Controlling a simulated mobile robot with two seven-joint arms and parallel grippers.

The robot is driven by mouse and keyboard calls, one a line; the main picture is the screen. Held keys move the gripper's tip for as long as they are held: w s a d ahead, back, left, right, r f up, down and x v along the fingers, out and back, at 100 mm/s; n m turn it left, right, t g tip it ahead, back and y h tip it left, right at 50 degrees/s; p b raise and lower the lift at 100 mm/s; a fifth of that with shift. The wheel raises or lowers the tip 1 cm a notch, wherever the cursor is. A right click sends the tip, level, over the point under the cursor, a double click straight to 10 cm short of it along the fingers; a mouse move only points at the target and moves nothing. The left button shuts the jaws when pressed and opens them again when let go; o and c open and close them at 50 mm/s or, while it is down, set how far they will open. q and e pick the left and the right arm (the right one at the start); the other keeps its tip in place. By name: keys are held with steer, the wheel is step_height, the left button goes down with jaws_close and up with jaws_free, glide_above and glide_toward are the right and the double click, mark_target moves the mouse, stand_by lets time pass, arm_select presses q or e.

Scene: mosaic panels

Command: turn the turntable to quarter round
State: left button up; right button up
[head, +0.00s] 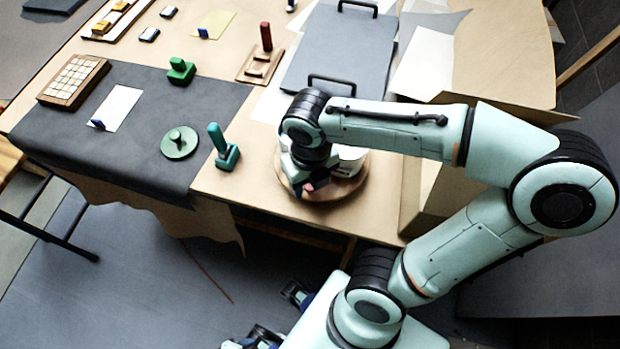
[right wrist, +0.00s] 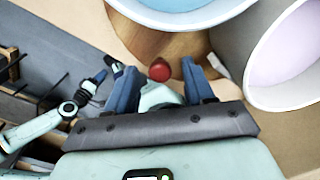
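The turntable (head: 345,190) is a round wooden disc near the table's front edge, partly hidden by my right arm. A small red knob (right wrist: 159,70) stands at its rim in the right wrist view. My right gripper (head: 309,187) is over the disc's front left part. In the right wrist view its two blue fingers (right wrist: 162,88) are apart, one on each side of the knob, with gaps visible. Two pale vessels stand by the knob, one light blue inside (right wrist: 190,8), one lilac inside (right wrist: 285,55). My left gripper (right wrist: 100,80) shows small and blurred; its opening is unclear.
A teal-handled stamp-like block (head: 224,150) stands left of the turntable. A green disc (head: 180,142) lies on the dark mat (head: 140,166). A grey panel with black handles (head: 340,52) lies behind. An open cardboard box (head: 490,60) stands right, close to my right arm.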

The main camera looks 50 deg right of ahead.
steer(key=shift+r, duration=0.1)
step_height(320, 180, up, 13)
steer(key=p, duration=0.2)
stand_by(0.4)
stand_by(0.6)
